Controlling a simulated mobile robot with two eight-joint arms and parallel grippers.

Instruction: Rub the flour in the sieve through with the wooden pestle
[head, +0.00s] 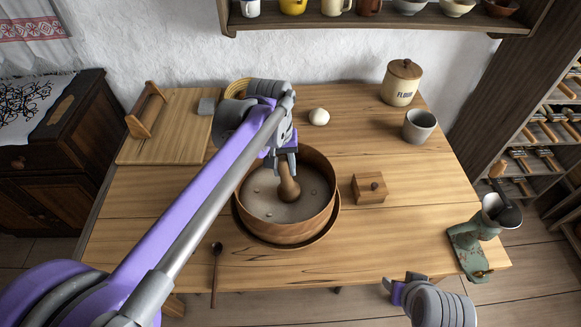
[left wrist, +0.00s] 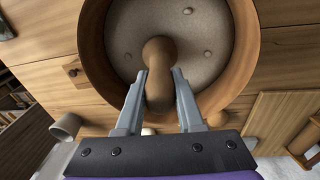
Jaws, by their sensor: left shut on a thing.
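The wooden pestle (head: 288,188) is upright in my left gripper (head: 283,165), which is shut on its upper part. In the left wrist view the pestle (left wrist: 158,65) shows between the two fingers (left wrist: 160,95). Its rounded lower end is in the sieve (head: 270,231), over the greyish flour (head: 262,205); I cannot tell how firmly it touches. A few small lumps lie on the flour. The sieve has a tall wooden wall and sits on a wider wooden dish (head: 333,222). My right gripper (head: 400,285) is at the front right, apart from the sieve; its fingers are not clear.
A small wooden box (head: 369,188) stands right of the sieve, an egg-like white thing (head: 319,116) behind it. A spoon (head: 215,270) lies front left. A flour jar (head: 402,84), grey cup (head: 419,125) and green grinder (head: 470,245) stand right. The table's front middle is clear.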

